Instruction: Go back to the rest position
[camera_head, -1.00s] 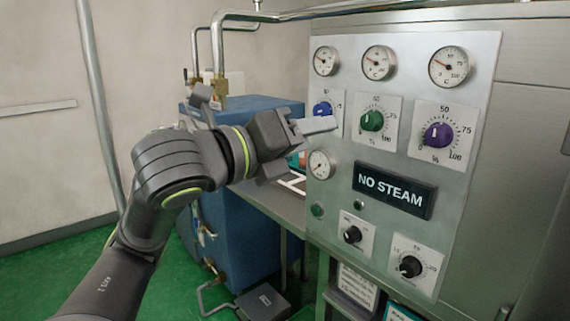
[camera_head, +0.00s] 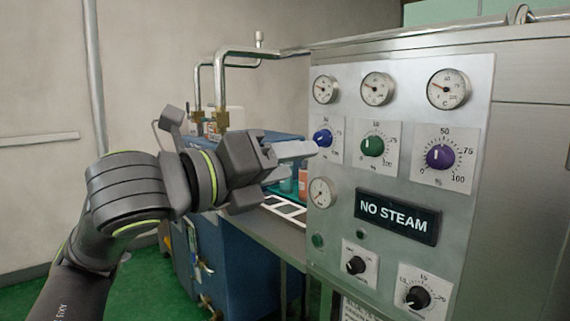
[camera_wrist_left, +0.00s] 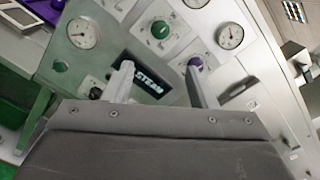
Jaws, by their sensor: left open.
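My left gripper (camera_head: 292,150) reaches in from the left and stands in front of the left edge of the steel control panel (camera_head: 455,90). Its fingertips appear near the blue knob (camera_head: 322,137) in the head view; whether they touch it cannot be told there. In the left wrist view the two fingers (camera_wrist_left: 158,82) are spread apart with nothing between them, and the NO STEAM display (camera_wrist_left: 148,80) lies beyond. The green knob (camera_head: 373,145) and purple knob (camera_head: 440,156) are to the right. My right gripper is not in view.
Gauges (camera_head: 377,89) line the panel top, and black knobs (camera_head: 417,297) sit low on it. A blue cabinet (camera_head: 245,255) and pipes (camera_head: 222,75) stand behind my left arm. A shelf with white-framed items (camera_head: 284,207) lies beside the panel. Green floor is free at lower left.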

